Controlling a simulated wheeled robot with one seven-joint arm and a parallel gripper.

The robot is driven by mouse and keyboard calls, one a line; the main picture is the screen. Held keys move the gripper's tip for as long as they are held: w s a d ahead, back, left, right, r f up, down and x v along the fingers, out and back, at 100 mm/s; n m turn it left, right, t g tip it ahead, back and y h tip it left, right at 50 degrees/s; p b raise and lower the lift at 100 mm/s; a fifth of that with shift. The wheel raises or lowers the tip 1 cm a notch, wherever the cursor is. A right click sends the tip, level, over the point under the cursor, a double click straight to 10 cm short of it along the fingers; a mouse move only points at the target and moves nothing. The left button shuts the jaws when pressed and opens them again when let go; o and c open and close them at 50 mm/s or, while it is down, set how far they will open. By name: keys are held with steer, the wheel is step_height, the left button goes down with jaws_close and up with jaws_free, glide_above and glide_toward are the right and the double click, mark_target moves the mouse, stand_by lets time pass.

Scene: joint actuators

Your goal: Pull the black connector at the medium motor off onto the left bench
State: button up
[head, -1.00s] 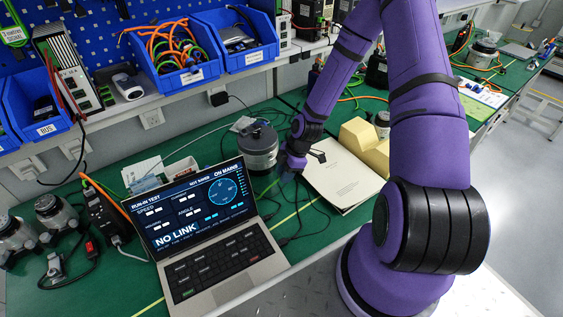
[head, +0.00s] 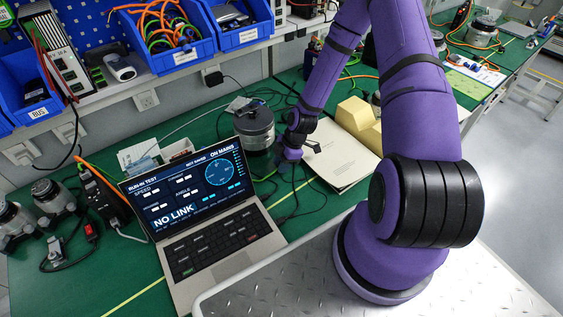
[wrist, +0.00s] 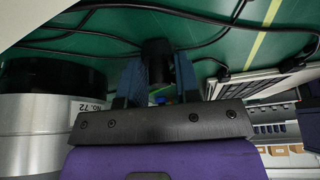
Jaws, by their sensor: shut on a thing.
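A silver and black motor (head: 255,129) stands on the green bench behind the laptop; its label in the wrist view (wrist: 45,125) reads No. 72. My gripper (head: 287,166) is low over the bench, just right of this motor. In the wrist view my gripper (wrist: 158,75) is shut on a black connector (wrist: 157,50) between its two blue fingers. The connector appears apart from the motor's side. In the head view the connector is too small and covered to make out. Dark cables run across the bench beyond the fingers.
An open laptop (head: 222,246) showing NO LINK stands left of my gripper. A booklet (head: 342,158) and a yellow block (head: 357,121) lie to the right. More motors (head: 50,194) stand at the left. Blue bins (head: 180,55) line the shelf above.

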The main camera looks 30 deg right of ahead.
steer(key=o, duration=1)
steer(key=shift+c, duration=0.2)
steer(key=v, duration=1)
steer(key=shift+d+r, duration=0.2)
steer(key=shift+r, duration=0.15)
steer(key=shift+r, duration=0.1)
